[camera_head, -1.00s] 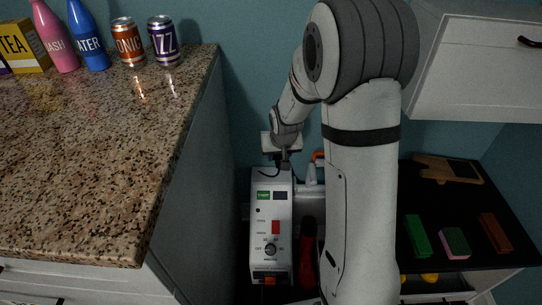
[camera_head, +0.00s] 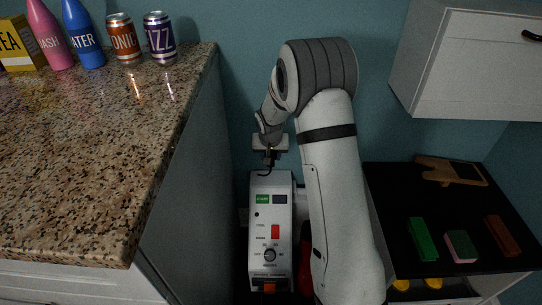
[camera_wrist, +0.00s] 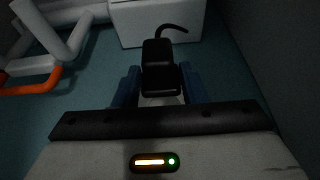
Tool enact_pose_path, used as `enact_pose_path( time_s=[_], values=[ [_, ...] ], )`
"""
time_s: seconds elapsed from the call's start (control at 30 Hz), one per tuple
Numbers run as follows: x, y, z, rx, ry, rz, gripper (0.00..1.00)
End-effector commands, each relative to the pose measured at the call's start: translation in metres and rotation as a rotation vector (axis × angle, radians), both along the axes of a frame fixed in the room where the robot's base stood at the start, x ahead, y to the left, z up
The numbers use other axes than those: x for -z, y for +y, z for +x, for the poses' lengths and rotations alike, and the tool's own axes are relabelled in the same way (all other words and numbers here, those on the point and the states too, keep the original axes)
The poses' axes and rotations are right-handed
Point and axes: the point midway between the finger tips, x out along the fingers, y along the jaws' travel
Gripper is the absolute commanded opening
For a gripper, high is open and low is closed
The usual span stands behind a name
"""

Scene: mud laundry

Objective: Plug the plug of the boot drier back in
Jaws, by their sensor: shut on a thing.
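My gripper (camera_head: 268,158) hangs low in the narrow gap between the counter and the black-topped unit. In the wrist view its two blue fingers (camera_wrist: 161,88) are shut on a black plug (camera_wrist: 160,68). A short black cable (camera_wrist: 174,28) curves up and to the right from the plug. In the head view the dark cable end shows just below the gripper, above a white machine with a control panel (camera_head: 270,212). I cannot tell whether that machine is the boot drier. No socket can be made out clearly.
A speckled counter (camera_head: 90,150) with bottles and cans stands at the left. A black-topped unit (camera_head: 390,190) with several small blocks is at the right, below a white wall cabinet (camera_head: 465,70). Pale pipes with an orange part (camera_wrist: 30,88) lie left in the wrist view.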

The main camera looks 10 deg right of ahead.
Motion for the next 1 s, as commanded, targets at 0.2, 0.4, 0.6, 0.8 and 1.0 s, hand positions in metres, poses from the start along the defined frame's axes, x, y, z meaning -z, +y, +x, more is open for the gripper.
enact_pose_path(
  time_s=[0.2, 0.4, 0.6, 0.8, 1.0],
  values=[
    [-0.002, -0.004, 0.02, 0.001, -0.001, 0.001, 0.15],
    [-0.001, -0.007, 0.037, -0.001, 0.0, 0.0, 0.15],
    [-0.001, -0.009, 0.048, 0.0, -0.002, 0.001, 0.15],
    [0.0, -0.009, 0.05, -0.002, 0.0, 0.002, 0.15],
    [0.0, -0.009, 0.05, -0.003, -0.001, 0.001, 0.15]
  ],
)
